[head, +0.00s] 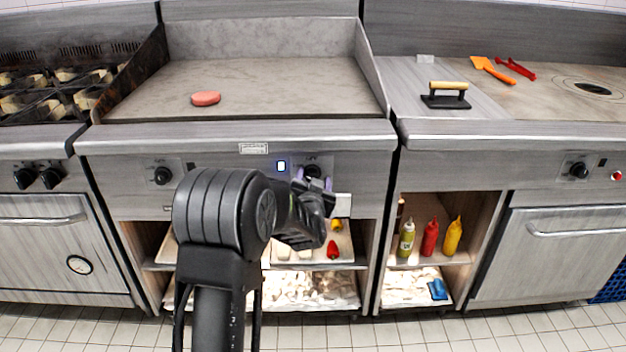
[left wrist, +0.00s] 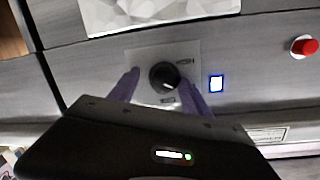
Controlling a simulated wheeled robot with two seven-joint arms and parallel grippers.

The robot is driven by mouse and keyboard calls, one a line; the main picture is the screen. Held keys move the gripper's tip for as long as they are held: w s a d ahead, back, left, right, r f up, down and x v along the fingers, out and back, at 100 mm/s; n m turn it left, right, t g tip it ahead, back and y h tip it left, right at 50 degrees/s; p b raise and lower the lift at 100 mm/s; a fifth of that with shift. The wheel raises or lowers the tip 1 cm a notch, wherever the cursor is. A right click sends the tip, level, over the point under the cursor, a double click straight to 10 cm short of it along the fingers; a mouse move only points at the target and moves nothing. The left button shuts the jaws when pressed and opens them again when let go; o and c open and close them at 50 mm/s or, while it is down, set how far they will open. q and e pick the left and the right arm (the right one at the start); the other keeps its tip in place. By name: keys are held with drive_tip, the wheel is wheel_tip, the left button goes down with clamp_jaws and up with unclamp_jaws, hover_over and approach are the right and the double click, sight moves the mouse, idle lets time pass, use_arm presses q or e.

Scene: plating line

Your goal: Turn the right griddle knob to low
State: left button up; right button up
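The right griddle knob (left wrist: 164,76) is a black round dial on a pale label plate in the left wrist view. In the head view the knob (head: 312,172) is partly covered by my left gripper (head: 314,182). My left gripper in the left wrist view (left wrist: 162,88) is open, with one purple finger on each side of the knob. I cannot tell whether the fingers touch it. A lit blue-white indicator (head: 281,166) is beside the knob. The griddle (head: 250,85) is above it. My right gripper is not in view.
The left griddle knob (head: 162,175) is on the same panel. A pink patty (head: 206,98) lies on the griddle. A press (head: 446,97) stands on the right counter. A red button (left wrist: 304,46) shows in the left wrist view. Shelves with bottles and trays are below.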

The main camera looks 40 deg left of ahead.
use_arm(q)
drive_tip(key=shift+s+a, duration=0.1)
drive_tip(key=shift+a, duration=0.05)
drive_tip(key=p+v, duration=0.1)
drive_tip(key=v, duration=0.6)
drive_tip(key=shift+s+d, duration=0.25)
drive_tip(key=shift+d, duration=0.1)
idle(0.5)
